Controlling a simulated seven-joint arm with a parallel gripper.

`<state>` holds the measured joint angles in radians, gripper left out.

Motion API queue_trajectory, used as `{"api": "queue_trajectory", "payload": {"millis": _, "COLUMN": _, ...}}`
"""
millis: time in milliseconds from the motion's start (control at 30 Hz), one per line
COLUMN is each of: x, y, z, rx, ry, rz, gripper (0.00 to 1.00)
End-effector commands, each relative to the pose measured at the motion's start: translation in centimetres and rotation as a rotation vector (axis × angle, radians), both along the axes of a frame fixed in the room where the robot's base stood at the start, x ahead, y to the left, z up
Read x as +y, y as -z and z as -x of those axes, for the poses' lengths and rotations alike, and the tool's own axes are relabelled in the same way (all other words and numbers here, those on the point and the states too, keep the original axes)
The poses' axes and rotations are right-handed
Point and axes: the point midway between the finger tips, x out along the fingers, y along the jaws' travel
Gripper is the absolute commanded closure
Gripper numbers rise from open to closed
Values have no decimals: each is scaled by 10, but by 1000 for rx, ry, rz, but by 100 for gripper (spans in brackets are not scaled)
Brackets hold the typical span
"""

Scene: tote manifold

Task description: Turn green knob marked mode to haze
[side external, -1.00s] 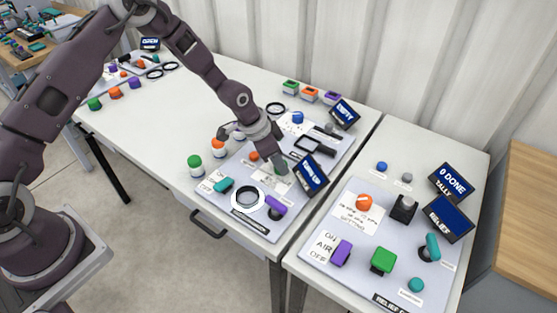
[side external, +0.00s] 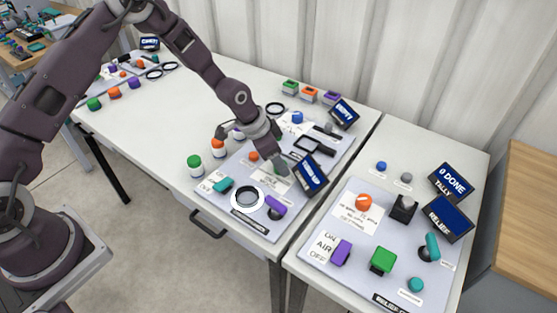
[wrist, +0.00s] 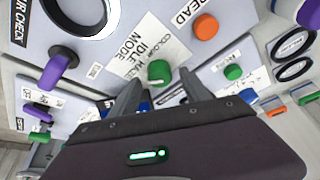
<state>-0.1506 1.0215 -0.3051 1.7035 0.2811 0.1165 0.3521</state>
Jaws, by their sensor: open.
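The green knob (wrist: 159,71) stands on a white label with the words MODE and IDLE in the wrist view; the rest of the label is partly hidden. It is a round cap, and its pointing direction is hard to read. My gripper (wrist: 157,90) is open and empty, with one finger at each lower side of the knob in the wrist view. I cannot tell whether the fingers touch it. My gripper (side external: 282,163) hangs over the panel in the side view.
A tilted display (side external: 312,175) stands close to my gripper's right. White bottles stand left of the panel.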

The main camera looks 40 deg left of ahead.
Motion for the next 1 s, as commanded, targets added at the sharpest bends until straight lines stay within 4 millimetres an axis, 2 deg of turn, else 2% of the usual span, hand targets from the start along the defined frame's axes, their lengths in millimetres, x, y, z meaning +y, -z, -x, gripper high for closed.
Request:
{"api": "queue_trajectory", "payload": {"millis": 200, "x": 11, "y": -42, "z": 14, "rx": -3, "ry": -2, "rz": -1, "gripper": 45}}
{"api": "queue_trajectory", "payload": {"millis": 300, "x": 13, "y": -54, "z": 18, "rx": -1, "ry": -1, "rz": 0, "gripper": 45}}
{"api": "queue_trajectory", "payload": {"millis": 633, "x": 14, "y": -60, "z": 21, "rx": -1, "ry": 0, "rz": -1, "gripper": 45}}
{"api": "queue_trajectory", "payload": {"millis": 700, "x": 16, "y": -69, "z": 23, "rx": -4, "ry": -5, "rz": -12, "gripper": 45}}
{"api": "queue_trajectory", "payload": {"millis": 767, "x": 22, "y": -92, "z": 29, "rx": -11, "ry": -21, "rz": -40, "gripper": 45}}
{"api": "queue_trajectory", "payload": {"millis": 867, "x": 37, "y": -156, "z": 60, "rx": -27, "ry": -86, "rz": -111, "gripper": 45}}
{"api": "queue_trajectory", "payload": {"millis": 900, "x": 44, "y": -183, "z": 79, "rx": -33, "ry": -127, "rz": -136, "gripper": 45}}
{"api": "queue_trajectory", "payload": {"millis": 967, "x": 53, "y": -219, "z": 112, "rx": -44, "ry": -195, "rz": -160, "gripper": 45}}
{"api": "queue_trajectory", "payload": {"millis": 1000, "x": 58, "y": -241, "z": 135, "rx": -53, "ry": -245, "rz": -167, "gripper": 45}}
